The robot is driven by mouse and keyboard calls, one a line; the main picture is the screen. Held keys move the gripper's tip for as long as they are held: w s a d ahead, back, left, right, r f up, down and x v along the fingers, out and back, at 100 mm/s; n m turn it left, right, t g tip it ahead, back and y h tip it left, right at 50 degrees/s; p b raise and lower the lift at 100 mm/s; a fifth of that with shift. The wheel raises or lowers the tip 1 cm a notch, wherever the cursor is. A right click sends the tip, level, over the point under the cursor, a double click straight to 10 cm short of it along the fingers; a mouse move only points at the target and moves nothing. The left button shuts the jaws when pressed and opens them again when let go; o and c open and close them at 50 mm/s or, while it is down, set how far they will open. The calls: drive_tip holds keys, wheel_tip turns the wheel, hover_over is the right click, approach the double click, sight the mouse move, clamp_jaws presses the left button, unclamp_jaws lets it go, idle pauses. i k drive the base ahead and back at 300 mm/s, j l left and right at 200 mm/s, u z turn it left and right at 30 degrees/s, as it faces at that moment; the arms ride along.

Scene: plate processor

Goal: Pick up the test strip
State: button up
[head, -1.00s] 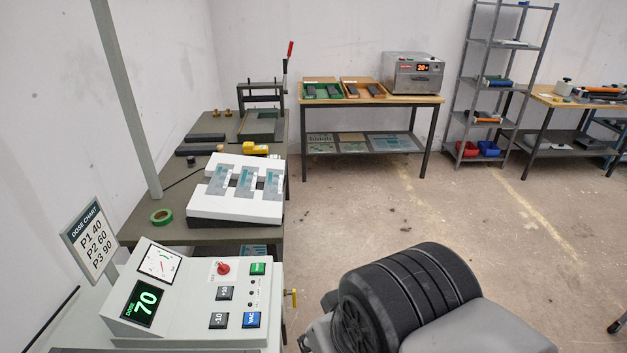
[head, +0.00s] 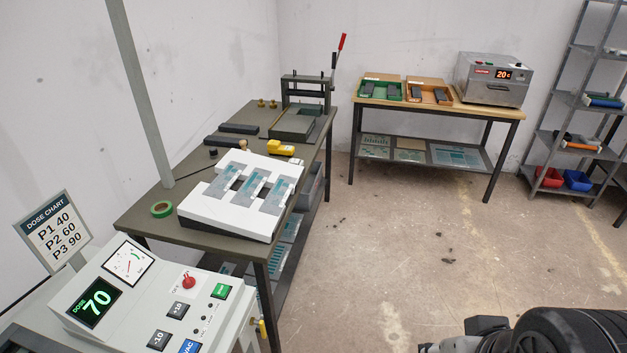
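No thing in the head view can be made out for sure as the test strip. A white sloped stand (head: 212,212) on the dark bench (head: 150,222) bears several teal-patterned plates (head: 249,185). A small pale piece (head: 296,161) lies by the yellow device (head: 281,147) behind the stand; it is too small to identify. Dark parts of my own arm show at the bottom right, over the floor and well apart from the bench. My gripper's fingertips do not show.
A control console (head: 140,300) reading 70 stands at the front left beside a dose chart (head: 58,232). Green tape (head: 161,209) and a lever press (head: 308,95) are on the bench. A wooden table (head: 440,105) with an oven (head: 494,78) stands behind. Open floor lies to the right.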

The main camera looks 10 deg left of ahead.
sight(276, 201)
drive_tip(key=i+l, duration=0.15)
drive_tip(key=i, duration=0.35)
drive_tip(key=i+l, duration=0.15)
drive_tip(key=i, duration=0.35)
drive_tip(key=i+l, duration=0.15)
drive_tip(key=i, duration=0.35)
drive_tip(key=i+l, duration=0.15)
drive_tip(key=i, duration=0.35)
drive_tip(key=i+u, duration=0.75)
drive_tip(key=u, duration=0.2)
drive_tip(key=i+l+u, duration=0.15)
drive_tip(key=i+u, duration=0.3)
drive_tip(key=i+l+u, duration=0.2)
drive_tip(key=u, duration=0.3)
drive_tip(key=i+l+u, duration=0.1)
drive_tip(key=u, duration=0.25)
drive_tip(key=i+l+u, duration=0.2)
drive_tip(key=u, duration=0.15)
drive_tip(key=i+l+u, duration=0.2)
drive_tip(key=u, duration=0.15)
